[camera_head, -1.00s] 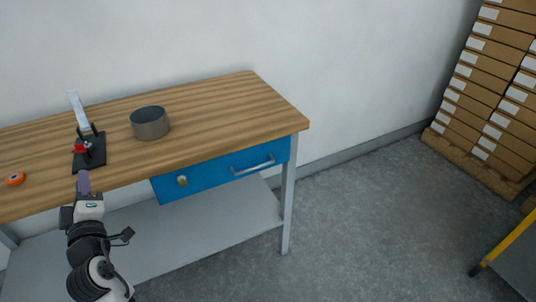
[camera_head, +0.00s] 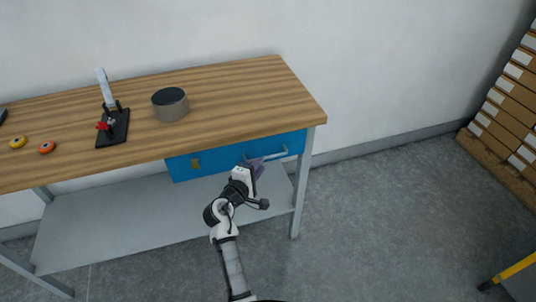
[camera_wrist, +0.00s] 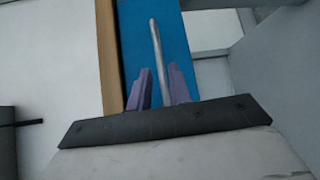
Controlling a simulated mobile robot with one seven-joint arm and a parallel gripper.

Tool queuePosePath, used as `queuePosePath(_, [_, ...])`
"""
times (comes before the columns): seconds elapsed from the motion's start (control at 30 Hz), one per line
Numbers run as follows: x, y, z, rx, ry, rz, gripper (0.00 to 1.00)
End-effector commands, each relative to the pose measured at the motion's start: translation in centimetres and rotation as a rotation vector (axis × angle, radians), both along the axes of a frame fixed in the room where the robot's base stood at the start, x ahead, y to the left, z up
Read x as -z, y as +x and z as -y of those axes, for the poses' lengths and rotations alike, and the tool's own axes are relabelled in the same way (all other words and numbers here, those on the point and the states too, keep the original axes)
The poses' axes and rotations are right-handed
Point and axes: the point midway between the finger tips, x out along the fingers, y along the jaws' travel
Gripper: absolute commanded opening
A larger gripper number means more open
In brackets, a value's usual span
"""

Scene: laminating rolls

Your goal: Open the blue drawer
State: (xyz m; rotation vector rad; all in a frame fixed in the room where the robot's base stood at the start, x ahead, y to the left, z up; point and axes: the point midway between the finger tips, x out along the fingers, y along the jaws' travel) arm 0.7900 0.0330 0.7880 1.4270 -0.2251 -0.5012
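The blue drawer (camera_head: 222,162) is shut under the right part of the wooden workbench top, with a silver bar handle (camera_head: 280,155) on its front. My gripper (camera_head: 256,164) is at the left end of this handle and hides part of it. In the wrist view, the two purple fingers of my gripper (camera_wrist: 159,74) are apart. The handle (camera_wrist: 156,45) runs lengthwise between them in that view, against the blue drawer front (camera_wrist: 178,45). I cannot tell whether a finger touches the handle.
On the workbench top (camera_head: 230,100) are a grey round container (camera_head: 170,105), a black stand with a red part (camera_head: 113,127), and orange (camera_head: 46,148) and yellow (camera_head: 18,142) rolls. A grey shelf (camera_head: 130,215) lies below. Stacked boxes (camera_head: 505,100) stand at right.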

Motion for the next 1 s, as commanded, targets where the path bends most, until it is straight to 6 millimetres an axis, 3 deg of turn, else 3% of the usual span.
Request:
queuePosePath(0.2, [0.4, 3.5, 1.8, 0.002, 0.002, -0.001, 0.2])
queuePosePath(0.4, [0.8, 5.1, 2.6, -0.001, 0.001, 0.0, 0.2])
queuePosePath(0.73, [0.9, 5.4, 2.8, -0.001, 0.001, 0.0, 0.2])
queuePosePath(0.9, [0.9, 5.3, 2.8, -0.001, 0.001, 0.0, 0.0])
queuePosePath(1.0, [0.9, 5.3, 2.8, -0.002, 0.001, 0.0, 0.0])
